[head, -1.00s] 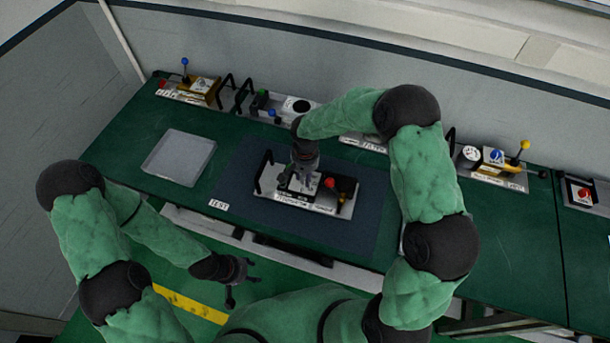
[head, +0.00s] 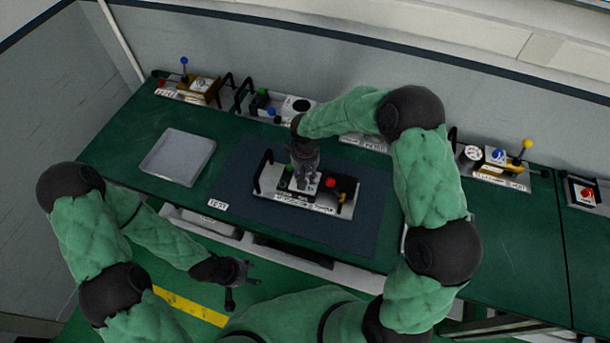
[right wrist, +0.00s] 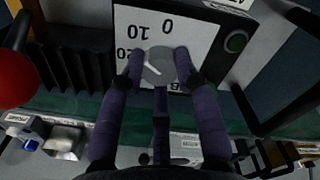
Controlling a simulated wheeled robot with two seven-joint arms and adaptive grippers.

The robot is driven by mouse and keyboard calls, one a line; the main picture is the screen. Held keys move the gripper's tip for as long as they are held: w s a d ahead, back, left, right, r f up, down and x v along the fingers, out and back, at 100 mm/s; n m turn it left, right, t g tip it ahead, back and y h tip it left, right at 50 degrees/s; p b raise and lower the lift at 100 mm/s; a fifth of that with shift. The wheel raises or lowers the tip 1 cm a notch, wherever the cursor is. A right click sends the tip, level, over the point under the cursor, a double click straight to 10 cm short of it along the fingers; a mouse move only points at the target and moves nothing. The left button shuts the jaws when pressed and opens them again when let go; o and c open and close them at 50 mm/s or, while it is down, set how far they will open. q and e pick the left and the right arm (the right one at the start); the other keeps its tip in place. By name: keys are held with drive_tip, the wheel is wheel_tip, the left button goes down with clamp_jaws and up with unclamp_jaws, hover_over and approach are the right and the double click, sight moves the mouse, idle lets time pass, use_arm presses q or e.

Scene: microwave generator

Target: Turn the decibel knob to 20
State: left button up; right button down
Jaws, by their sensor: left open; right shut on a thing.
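The generator unit (head: 325,205) sits on the dark mat, with a red knob (head: 330,183) on it. My right gripper (head: 305,183) is over its dial panel. In the right wrist view the grey round decibel knob (right wrist: 159,66) lies between the fingers of my right gripper (right wrist: 159,72), which are shut on its sides. A short white line on the knob slants between upper left and lower right. The white dial plate (right wrist: 197,40) shows 0 at the top, 10 to its left and 20 at the left edge. My left gripper (head: 245,284) is open and empty, in front of the table.
A green button (right wrist: 236,42) is beside the dial, and the red knob (right wrist: 14,76) is at the left in the wrist view. A grey tray (head: 178,157) lies left on the green table (head: 120,172). Other units (head: 495,167) stand along the back wall.

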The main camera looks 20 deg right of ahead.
drive_tip(key=n, duration=0.3)
drive_tip(key=shift+n, duration=1.8)
drive_tip(key=c, duration=0.9)
unclamp_jaws()
wheel_tip(320, 180, up, 12)
